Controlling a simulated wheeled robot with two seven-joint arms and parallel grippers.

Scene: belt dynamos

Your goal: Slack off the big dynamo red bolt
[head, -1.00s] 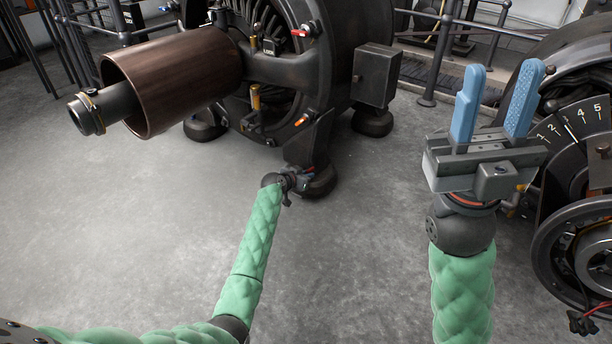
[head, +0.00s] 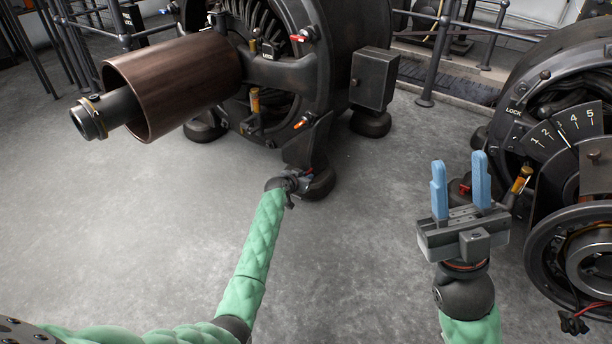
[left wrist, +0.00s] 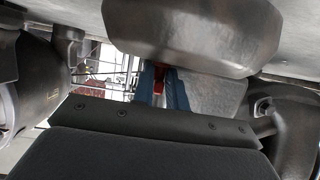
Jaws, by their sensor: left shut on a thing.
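The big dynamo (head: 318,60) stands at the top middle of the head view, with a brown pulley (head: 172,88) on its left. My left gripper (head: 306,176) is low at the dynamo's front foot, its fingers mostly hidden in the head view. In the left wrist view its blue fingers (left wrist: 162,90) are closed on the red bolt (left wrist: 159,76), of which only a small part shows. My right gripper (head: 459,188) points up at the right, its blue fingers apart. A small red part (head: 464,186) shows between them, apparently behind; I cannot tell its distance.
A smaller dynamo (head: 560,90) with a numbered dial (head: 562,132) stands close to the right of my right gripper. A dark box (head: 374,78) is on the big dynamo's right side. Railings (head: 440,50) run behind. The floor (head: 130,220) at left and middle is clear.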

